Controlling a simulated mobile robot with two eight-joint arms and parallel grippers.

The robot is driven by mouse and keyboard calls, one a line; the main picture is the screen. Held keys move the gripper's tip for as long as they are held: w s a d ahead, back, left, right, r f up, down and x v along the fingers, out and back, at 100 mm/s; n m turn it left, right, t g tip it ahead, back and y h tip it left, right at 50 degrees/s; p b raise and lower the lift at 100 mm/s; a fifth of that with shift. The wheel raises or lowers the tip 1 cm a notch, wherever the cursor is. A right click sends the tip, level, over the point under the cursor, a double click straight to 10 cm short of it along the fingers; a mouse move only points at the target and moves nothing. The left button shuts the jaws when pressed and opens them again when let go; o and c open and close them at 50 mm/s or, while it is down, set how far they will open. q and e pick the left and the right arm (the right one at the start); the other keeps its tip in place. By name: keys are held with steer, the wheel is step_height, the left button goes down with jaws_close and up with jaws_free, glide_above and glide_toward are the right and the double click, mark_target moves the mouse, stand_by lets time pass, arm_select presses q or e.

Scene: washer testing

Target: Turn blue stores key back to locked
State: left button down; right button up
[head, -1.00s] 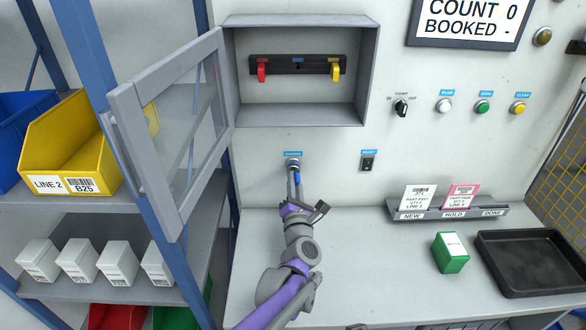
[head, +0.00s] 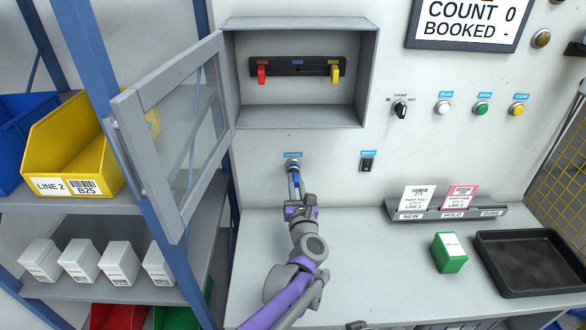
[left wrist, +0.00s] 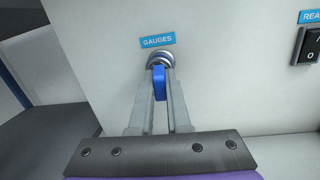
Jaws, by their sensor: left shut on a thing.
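The blue key (left wrist: 159,84) sits in a round metal lock (left wrist: 159,59) on the white wall panel, under a blue label reading GAUGES (left wrist: 158,40). My left gripper (head: 295,180) is at this lock in the head view. In the left wrist view its two fingers (left wrist: 159,98) are closed on either side of the key's blue head, shut on it. The key head is nearly in line with the fingers, and the label looks slightly tilted. The keyhole is hidden. My right gripper is not in view.
An open cabinet (head: 230,72) above holds a red key (head: 262,75) and a yellow key (head: 335,73) on a rack (head: 297,67). Its glazed door (head: 172,135) swings out left of my arm. A black switch (head: 368,164) is right of the lock. The worktop below is largely clear.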

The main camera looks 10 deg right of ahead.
arm_select(q)
steer(key=shift+n, duration=0.5)
steer(key=c, duration=0.8)
jaws_free()
steer(key=s+b, duration=0.1)
steer(key=s, duration=0.9)
steer(key=s+a+r+m+g+h+p, duration=0.1)
steer(key=s+a+r+m+g+h, duration=0.15)
steer(key=a+m, duration=0.45)
steer(key=s+a+r+m+g+h+p, duration=0.1)
steer(key=a+m+h, duration=0.2)
steer(key=m, duration=0.8)
steer(key=s+a+f+m+g+y+p, duration=0.1)
steer(key=s+a+f+m+g+y, duration=0.2)
steer(key=s+a+f+m+g, duration=0.2)
steer(key=s+a+f+m+g+y+p, duration=0.1)
steer(key=s+a+f+m+g+y, duration=0.3)
steer(key=s+a+f+m, duration=0.4)
steer(key=s+a+m+g, duration=0.1)
steer(key=s+a+m, duration=0.3)
steer(key=s+a, duration=0.5)
steer(key=shift+a+f, duration=0.15)
steer(key=shift+a, duration=0.15)
